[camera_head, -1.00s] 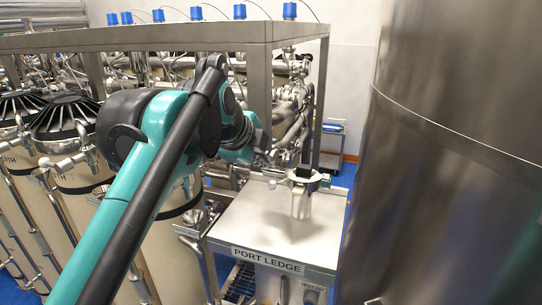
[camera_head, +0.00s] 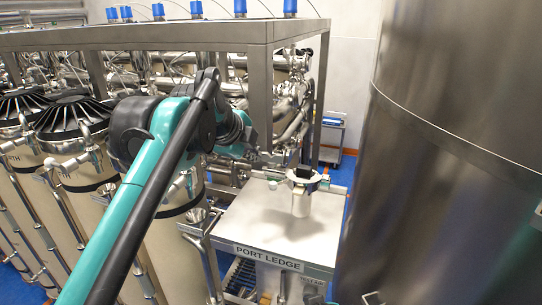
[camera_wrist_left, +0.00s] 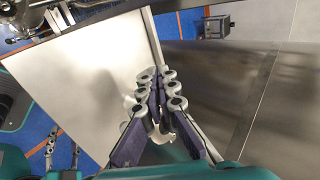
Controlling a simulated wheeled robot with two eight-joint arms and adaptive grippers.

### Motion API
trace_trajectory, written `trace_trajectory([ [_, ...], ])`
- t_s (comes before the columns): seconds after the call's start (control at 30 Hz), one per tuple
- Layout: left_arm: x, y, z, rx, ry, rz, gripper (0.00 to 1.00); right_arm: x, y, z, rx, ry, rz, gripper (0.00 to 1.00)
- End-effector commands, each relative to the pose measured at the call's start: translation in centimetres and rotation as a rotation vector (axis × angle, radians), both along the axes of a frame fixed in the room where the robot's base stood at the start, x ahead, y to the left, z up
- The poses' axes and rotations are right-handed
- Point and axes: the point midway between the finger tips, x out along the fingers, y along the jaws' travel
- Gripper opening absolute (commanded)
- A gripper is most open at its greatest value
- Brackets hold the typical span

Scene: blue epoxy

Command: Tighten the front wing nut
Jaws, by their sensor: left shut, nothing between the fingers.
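A steel port fitting (camera_head: 301,204) stands on the pale ledge marked PORT LEDGE (camera_head: 240,224). A pale clamp ring (camera_head: 318,184) with a dark piece in its middle sits around its top. I cannot tell a wing nut apart there. My left arm reaches in from the lower left, its wrist to the left of the fitting. In the left wrist view my left gripper (camera_wrist_left: 161,78) has its fingers brought together, with nothing held. A pale curved metal part shows below and between the fingers, mostly hidden.
A large steel tank (camera_head: 450,150) fills the right side, close to the ledge. Beige columns (camera_head: 85,215) and steel piping stand at the left and behind. A steel frame (camera_head: 130,38) crosses above. A small cart (camera_head: 332,135) stands on the blue floor behind.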

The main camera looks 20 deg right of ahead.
Motion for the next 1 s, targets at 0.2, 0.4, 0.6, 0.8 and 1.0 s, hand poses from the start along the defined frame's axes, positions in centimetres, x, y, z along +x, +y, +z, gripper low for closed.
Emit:
trace_trajectory([
  [0.2,-0.6,0.4,1.1,-0.001,-0.002,0.000,0.00,0.0,0.0,0.8,0.000,0.000,0.000,0.39],
  [0.4,-1.3,1.0,2.4,-0.001,0.000,0.001,0.00,0.0,0.0,1.6,0.000,0.000,0.000,0.39],
  [0.6,-2.1,1.6,3.7,-0.001,-0.001,0.000,0.00,0.0,0.0,1.8,0.000,0.000,0.000,0.39],
  [0.8,-2.9,2.1,5.1,-0.001,-0.001,0.000,0.00,0.0,0.0,1.8,0.000,0.000,0.000,0.39],
  [1.0,-3.4,2.5,6.0,-0.001,-0.001,0.000,0.00,0.0,0.0,1.8,0.000,0.000,0.000,0.39],
])
